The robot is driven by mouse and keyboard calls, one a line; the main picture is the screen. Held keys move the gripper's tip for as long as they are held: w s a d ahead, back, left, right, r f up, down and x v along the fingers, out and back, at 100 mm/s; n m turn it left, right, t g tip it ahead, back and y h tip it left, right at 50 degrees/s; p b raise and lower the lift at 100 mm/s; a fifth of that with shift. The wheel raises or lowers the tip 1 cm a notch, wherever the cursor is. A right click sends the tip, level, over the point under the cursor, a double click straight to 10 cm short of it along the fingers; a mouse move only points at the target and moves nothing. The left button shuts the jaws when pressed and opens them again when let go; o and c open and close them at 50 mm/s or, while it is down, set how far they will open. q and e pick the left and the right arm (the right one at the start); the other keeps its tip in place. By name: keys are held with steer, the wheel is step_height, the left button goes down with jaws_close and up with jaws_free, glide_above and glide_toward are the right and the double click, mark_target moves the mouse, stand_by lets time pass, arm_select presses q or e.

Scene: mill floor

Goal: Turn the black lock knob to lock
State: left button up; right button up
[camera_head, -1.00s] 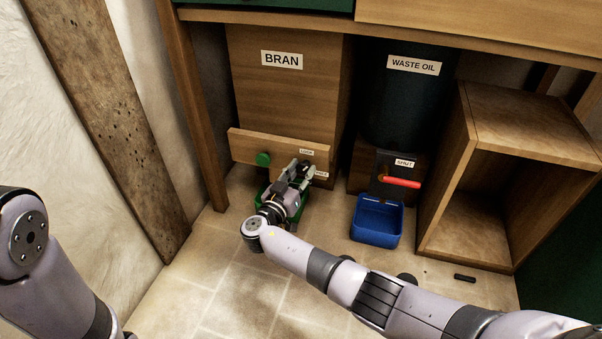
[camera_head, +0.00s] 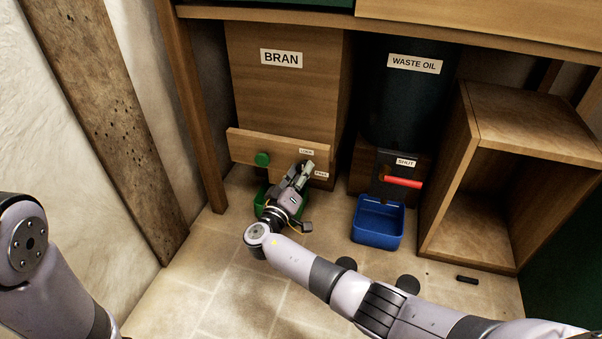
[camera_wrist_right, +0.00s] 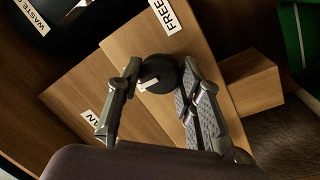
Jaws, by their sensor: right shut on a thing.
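The black lock knob (camera_wrist_right: 158,72) with a white pointer mark is on the wooden front of the bran bin in the right wrist view. My right gripper (camera_wrist_right: 161,78) is shut on it, one finger on each side. In the head view my right gripper (camera_head: 303,172) hides the knob. The LOCK label (camera_head: 306,152) is just above the fingers, and the FREE label (camera_head: 321,175) is to their right. The FREE label (camera_wrist_right: 166,14) also shows beside the knob in the wrist view. My left arm is at the left edge; its gripper is out of view.
A green tray (camera_head: 262,205) lies below, partly hidden. A blue tray (camera_head: 377,222) stands under a red lever (camera_head: 402,182). A wooden open box (camera_head: 520,130) stands at right.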

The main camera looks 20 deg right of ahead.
steer(key=shift+r, duration=0.1)
stand_by(0.3)
steer(key=o, duration=1.2)
steer(key=shift+c, duration=0.2)
step_height(320, 180, up, 10)
steer(key=shift+f, duration=0.1)
